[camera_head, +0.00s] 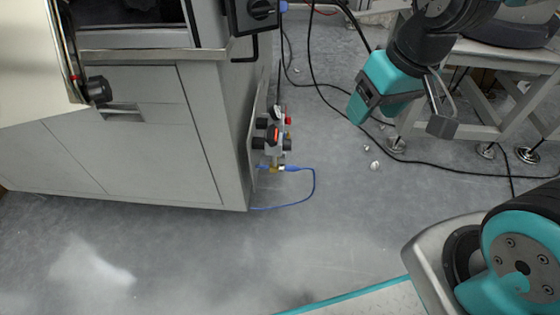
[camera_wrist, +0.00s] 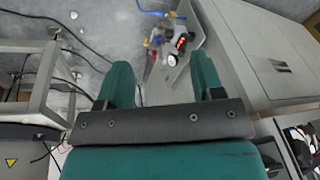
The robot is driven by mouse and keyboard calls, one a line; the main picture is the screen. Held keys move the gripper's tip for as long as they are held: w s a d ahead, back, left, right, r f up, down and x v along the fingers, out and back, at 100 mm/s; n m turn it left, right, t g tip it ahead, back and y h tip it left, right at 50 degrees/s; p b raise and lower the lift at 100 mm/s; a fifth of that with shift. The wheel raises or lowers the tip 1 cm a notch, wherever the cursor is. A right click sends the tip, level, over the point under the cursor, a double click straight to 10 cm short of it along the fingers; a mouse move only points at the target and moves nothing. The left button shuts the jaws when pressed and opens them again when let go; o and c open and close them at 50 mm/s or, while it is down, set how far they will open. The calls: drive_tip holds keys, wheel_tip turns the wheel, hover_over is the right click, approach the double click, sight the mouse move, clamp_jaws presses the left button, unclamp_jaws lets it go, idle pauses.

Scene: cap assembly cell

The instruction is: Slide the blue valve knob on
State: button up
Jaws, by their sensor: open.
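A small valve and gauge assembly (camera_head: 275,140) is mounted on the side of the grey cabinet, with black knobs, a red part and an orange-lit face. It also shows in the wrist view (camera_wrist: 180,42), beyond the fingers. A blue fitting (camera_head: 291,168) sits at its lower end and joins a blue hose (camera_head: 313,187). I cannot pick out a separate blue valve knob. My teal gripper (camera_head: 362,106) is to the right of the assembly and apart from it. In the wrist view my gripper (camera_wrist: 161,64) has its two teal fingers spread wide, with nothing visible between them.
The grey cabinet (camera_head: 150,140) stands left of the valve assembly. A metal-framed table (camera_head: 510,60) with feet is at the upper right. Black cables (camera_head: 335,105) lie on the floor between them. Small pale objects (camera_head: 374,165) lie on the floor. The floor below is open.

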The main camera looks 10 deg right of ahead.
drive_tip(key=w+d+f+m+b, duration=0.25)
drive_tip(key=f+b, duration=0.25)
drive_tip(key=f, duration=0.3)
drive_tip(key=w+d+f+m+b, duration=0.1)
drive_tip(key=w+f+b, duration=0.35)
drive_tip(key=f, duration=0.35)
drive_tip(key=w+f+m+t+y+b, duration=0.1)
drive_tip(key=w+f+m+y, duration=0.15)
drive_tip(key=w+f, duration=0.4)
drive_tip(key=w+f+m+t+y, duration=0.15)
drive_tip(key=w+f+m, duration=0.25)
drive_tip(key=w, duration=0.5)
drive_tip(key=w+f+m+t+y+b, duration=0.1)
drive_tip(key=w+f+m, duration=0.35)
drive_tip(key=w, duration=0.35)
drive_tip(key=w+d+f+m+t+y, duration=0.2)
drive_tip(key=w+f+m+t+y, duration=0.15)
drive_tip(key=f+m, duration=0.45)
drive_tip(key=s+d+f+m+t+y, duration=0.25)
drive_tip(key=s+f+m, duration=0.35)
drive_tip(key=f, duration=0.4)
drive_tip(key=shift+t, duration=0.45)
drive_tip(key=b+x, duration=1.7)
drive_tip(key=shift+a+b, duration=0.4)
drive_tip(key=shift+a, duration=0.05)
drive_tip(key=shift+w+a+r, duration=0.15)
drive_tip(key=shift+w+r, duration=0.05)
drive_tip(key=shift+w, duration=0.05)
